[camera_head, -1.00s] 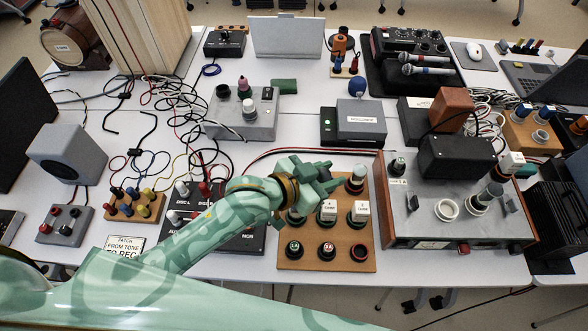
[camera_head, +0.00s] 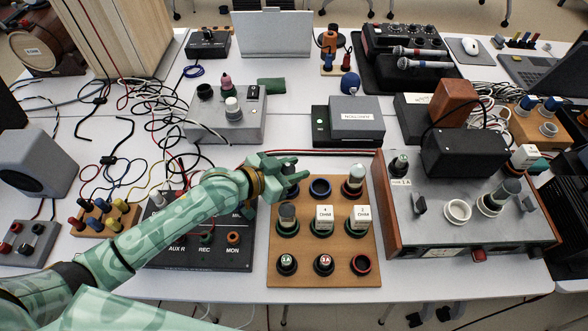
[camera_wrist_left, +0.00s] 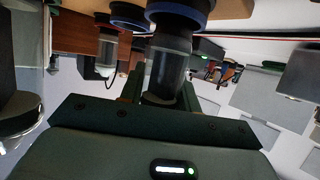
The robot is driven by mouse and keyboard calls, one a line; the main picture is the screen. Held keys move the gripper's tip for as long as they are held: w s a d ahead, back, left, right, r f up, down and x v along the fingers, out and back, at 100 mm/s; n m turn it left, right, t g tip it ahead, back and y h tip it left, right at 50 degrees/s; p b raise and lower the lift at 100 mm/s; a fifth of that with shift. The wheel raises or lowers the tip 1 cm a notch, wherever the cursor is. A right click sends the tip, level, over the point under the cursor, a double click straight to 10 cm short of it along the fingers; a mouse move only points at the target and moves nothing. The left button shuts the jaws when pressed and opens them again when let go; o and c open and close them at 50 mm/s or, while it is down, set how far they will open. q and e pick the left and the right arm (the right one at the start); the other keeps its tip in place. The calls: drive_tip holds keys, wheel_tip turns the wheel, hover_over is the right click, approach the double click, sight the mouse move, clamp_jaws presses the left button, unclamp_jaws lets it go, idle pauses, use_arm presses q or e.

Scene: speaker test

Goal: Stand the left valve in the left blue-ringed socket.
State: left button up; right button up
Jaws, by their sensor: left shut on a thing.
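My left gripper (camera_head: 290,166) is over the back left of the wooden socket board (camera_head: 330,275). In the left wrist view it is shut on a dark grey cylindrical valve (camera_wrist_left: 171,62). The valve's far end meets a blue ring, the left blue-ringed socket (camera_wrist_left: 184,16); whether it is fully seated I cannot tell. In the head view the gripper mostly covers this valve and socket. The middle blue-ringed socket (camera_head: 320,188) is empty. Another valve (camera_head: 355,179) stands upright at the back right of the board. My right gripper is not in view.
A grey-topped valve (camera_head: 287,215) and two white OHM blocks (camera_head: 324,217) stand in the board's green-ringed middle row. A wooden-sided amplifier (camera_head: 430,226) stands close on the right.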

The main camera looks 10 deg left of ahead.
use_arm(q)
drive_tip(key=shift+r, duration=0.15)
drive_tip(key=shift+f, duration=0.35)
drive_tip(key=o, duration=1)
drive_tip(key=shift+s+a+r+p, duration=0.15)
drive_tip(key=shift+r+p, duration=0.15)
drive_tip(key=shift+r, duration=0.25)
drive_tip(key=p+v, duration=0.3)
drive_tip(key=v, duration=0.8)
drive_tip(key=shift+s+a, duration=0.15)
drive_tip(key=shift+s, duration=0.1)
